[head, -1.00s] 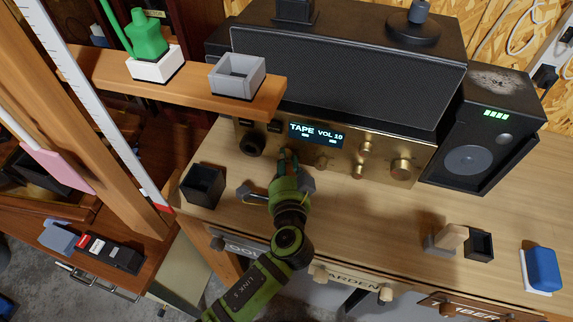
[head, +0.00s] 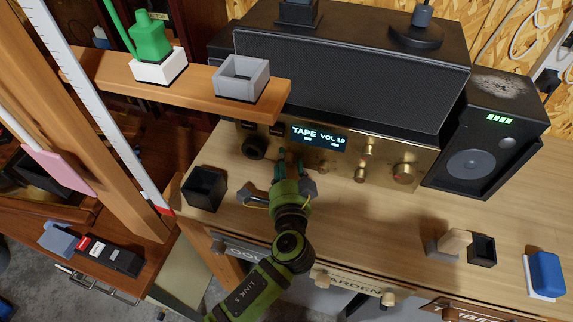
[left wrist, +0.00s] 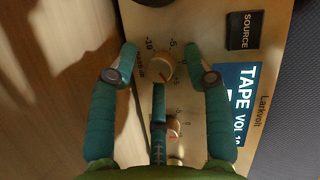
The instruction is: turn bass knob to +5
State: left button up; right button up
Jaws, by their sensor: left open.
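The gold-fronted amplifier (head: 345,172) stands on the bench, its display reading TAPE VOL 10. My left gripper (head: 291,163) is at the left part of its front. In the left wrist view, a round brass knob (left wrist: 158,68) with a red mark sits between the tips of my open left gripper (left wrist: 163,68). Scale figures -10 and -5 show beside it. The fingers look apart from the knob. A second knob (left wrist: 173,127) is partly hidden behind the middle finger. My right gripper is not in view.
A wooden shelf (head: 200,98) with a grey open box (head: 241,79) overhangs the amplifier's left end. A black open box (head: 204,188) stands left of my gripper. A speaker (head: 478,150) stands at the right. The bench between is mostly clear.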

pick_arm(q)
jog(key=s, duration=0.4)
jog(key=s+r, duration=0.1)
jog(key=s, duration=0.7)
jog(key=shift+d+r, duration=0.25)
jog(key=shift+r, duration=0.15)
